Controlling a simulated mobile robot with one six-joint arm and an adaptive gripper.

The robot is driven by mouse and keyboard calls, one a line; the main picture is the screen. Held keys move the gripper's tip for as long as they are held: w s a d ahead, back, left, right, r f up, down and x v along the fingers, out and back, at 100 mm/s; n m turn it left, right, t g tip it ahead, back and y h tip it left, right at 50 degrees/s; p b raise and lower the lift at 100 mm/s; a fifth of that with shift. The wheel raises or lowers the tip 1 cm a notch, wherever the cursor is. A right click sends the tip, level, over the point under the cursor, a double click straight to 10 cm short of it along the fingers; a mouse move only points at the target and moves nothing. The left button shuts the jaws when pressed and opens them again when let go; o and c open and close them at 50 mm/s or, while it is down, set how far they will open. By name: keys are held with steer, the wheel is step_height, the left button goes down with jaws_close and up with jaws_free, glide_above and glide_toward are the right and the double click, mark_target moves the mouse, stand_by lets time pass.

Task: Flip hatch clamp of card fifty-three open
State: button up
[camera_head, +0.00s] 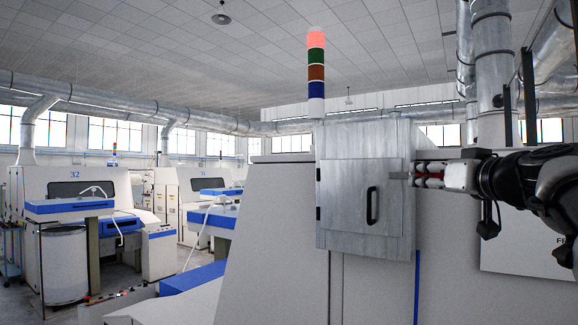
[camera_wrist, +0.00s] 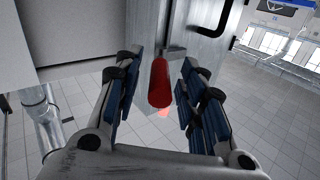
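The hatch (camera_head: 345,192) is a grey metal door with a black handle (camera_head: 372,205), and it looks shut on its metal box. The clamp (camera_head: 399,176) is at the door's right edge; its red grip (camera_wrist: 159,84) and grey metal bracket (camera_wrist: 173,53) show in the wrist view. My gripper (camera_head: 428,171) is at the right of the box, level with the clamp. In the wrist view my gripper (camera_wrist: 160,76) has its blue-padded fingers on both sides of the red grip, with gaps on each side. The card's number is not readable here.
A signal tower (camera_head: 316,62) with its red top lit stands above the box. A pale machine panel (camera_head: 525,240) is below my arm at right. Machine 32 (camera_head: 75,190) stands far left.

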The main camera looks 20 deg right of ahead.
steer(key=shift+w, duration=0.35)
jaws_close()
stand_by(0.3)
stand_by(0.4)
